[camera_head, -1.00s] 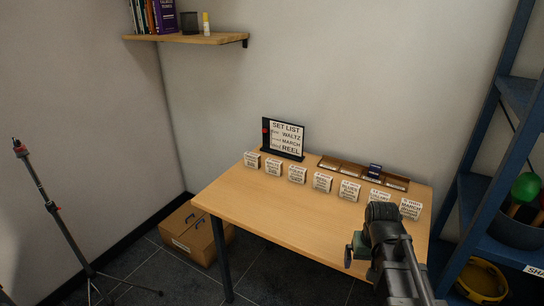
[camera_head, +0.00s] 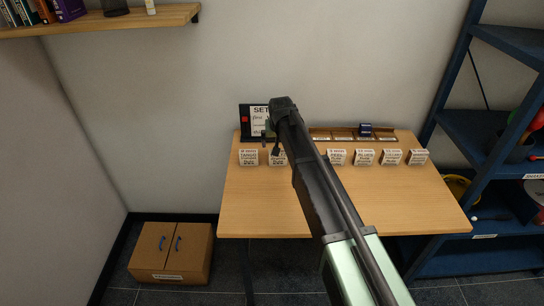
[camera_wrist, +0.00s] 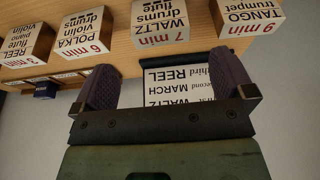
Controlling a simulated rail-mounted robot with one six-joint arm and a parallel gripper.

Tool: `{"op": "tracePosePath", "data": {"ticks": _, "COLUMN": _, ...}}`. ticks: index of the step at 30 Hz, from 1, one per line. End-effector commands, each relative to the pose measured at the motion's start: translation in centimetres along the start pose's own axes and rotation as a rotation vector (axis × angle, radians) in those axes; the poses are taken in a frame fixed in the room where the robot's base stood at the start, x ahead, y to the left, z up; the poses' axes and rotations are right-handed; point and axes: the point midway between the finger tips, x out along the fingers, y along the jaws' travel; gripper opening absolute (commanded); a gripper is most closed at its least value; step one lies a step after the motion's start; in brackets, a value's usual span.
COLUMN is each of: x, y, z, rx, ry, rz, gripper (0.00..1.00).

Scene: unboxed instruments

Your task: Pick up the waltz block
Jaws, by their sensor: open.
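In the head view the waltz block (camera_head: 277,158) is partly covered by my arm. My gripper (camera_wrist: 163,84) is open and empty, its two dark fingers spread. In the wrist view the waltz block lies beyond the fingertips, roughly centred between them and apart from them. In the head view my gripper (camera_head: 269,136) is by the set list sign.
The set list sign (camera_head: 257,118) stands behind the row, listing waltz, march, reel. More blocks (camera_head: 364,157) stand to the right. A shallow wooden rack (camera_head: 343,138) with a dark blue block (camera_head: 365,130) is behind them. The table's front (camera_head: 258,205) is clear.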

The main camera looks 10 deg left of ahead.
Motion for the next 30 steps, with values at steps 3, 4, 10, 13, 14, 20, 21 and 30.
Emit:
{"op": "tracePosePath", "data": {"ticks": 3, "x": 2.3, "y": 0.0, "z": 0.2, "rx": 0.000, "ry": -0.001, "rz": 0.000, "gripper": 1.00}}
{"op": "tracePosePath", "data": {"ticks": 4, "x": 3.1, "y": 0.0, "z": 0.2, "rx": 0.000, "ry": -0.001, "rz": 0.000, "gripper": 1.00}}
{"op": "tracePosePath", "data": {"ticks": 10, "x": 6.0, "y": 0.0, "z": 0.2, "rx": -0.001, "ry": -0.001, "rz": 0.000, "gripper": 1.00}}
{"op": "tracePosePath", "data": {"ticks": 13, "x": 5.7, "y": 0.0, "z": 0.1, "rx": -0.001, "ry": -0.001, "rz": 0.000, "gripper": 1.00}}
{"op": "tracePosePath", "data": {"ticks": 14, "x": 6.0, "y": 0.0, "z": 0.1, "rx": -0.001, "ry": -0.001, "rz": 0.000, "gripper": 1.00}}
{"op": "tracePosePath", "data": {"ticks": 20, "x": 10.0, "y": -0.1, "z": 0.2, "rx": -0.001, "ry": -0.002, "rz": 0.000, "gripper": 1.00}}
{"op": "tracePosePath", "data": {"ticks": 21, "x": 10.7, "y": -0.1, "z": 0.2, "rx": -0.001, "ry": -0.002, "rz": 0.000, "gripper": 1.00}}
{"op": "tracePosePath", "data": {"ticks": 30, "x": 10.7, "y": -0.1, "z": 0.0, "rx": -0.001, "ry": -0.002, "rz": 0.000, "gripper": 0.95}}
